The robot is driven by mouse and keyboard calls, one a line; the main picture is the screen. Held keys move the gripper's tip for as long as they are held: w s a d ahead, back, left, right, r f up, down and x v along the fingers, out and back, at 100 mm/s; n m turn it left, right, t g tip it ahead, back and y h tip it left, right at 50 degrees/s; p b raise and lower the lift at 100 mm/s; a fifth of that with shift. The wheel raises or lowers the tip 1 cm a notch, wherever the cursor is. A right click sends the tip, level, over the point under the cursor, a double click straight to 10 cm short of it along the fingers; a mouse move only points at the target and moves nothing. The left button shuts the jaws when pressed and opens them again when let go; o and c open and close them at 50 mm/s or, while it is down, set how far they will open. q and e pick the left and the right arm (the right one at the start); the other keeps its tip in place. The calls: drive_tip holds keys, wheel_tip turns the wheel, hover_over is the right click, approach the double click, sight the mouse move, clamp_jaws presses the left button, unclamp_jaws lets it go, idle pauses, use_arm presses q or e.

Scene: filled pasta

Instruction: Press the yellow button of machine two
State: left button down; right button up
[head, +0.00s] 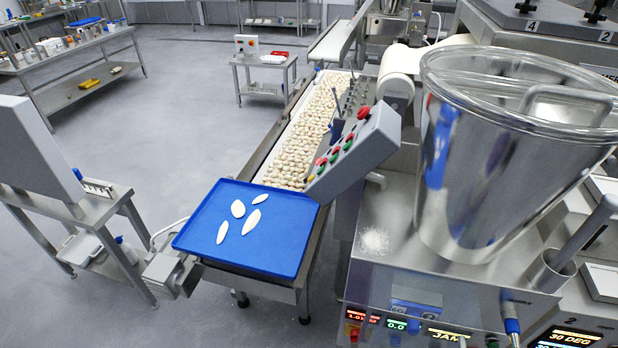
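A tilted grey control box (362,150) stands over the conveyor, with a row of red and green buttons on its sloped face. A small yellow button (311,178) shows at the lower end of that row. Low on the front of the steel machine (385,245) at the right, a red knob on a yellow base (352,332) sits beside lit displays. Dark plates at the top right carry the numbers 4 (532,24) and 2 (604,37). I cannot tell which buttons belong to machine two. Neither of my grippers is in view.
A blue tray (190,240) with several white flat pieces lies at the conveyor's near end. The conveyor (308,130) carries many pale pieces. A large lidded steel pot (480,185) fills the right. Steel tables stand at left; grey floor (180,110) is open between.

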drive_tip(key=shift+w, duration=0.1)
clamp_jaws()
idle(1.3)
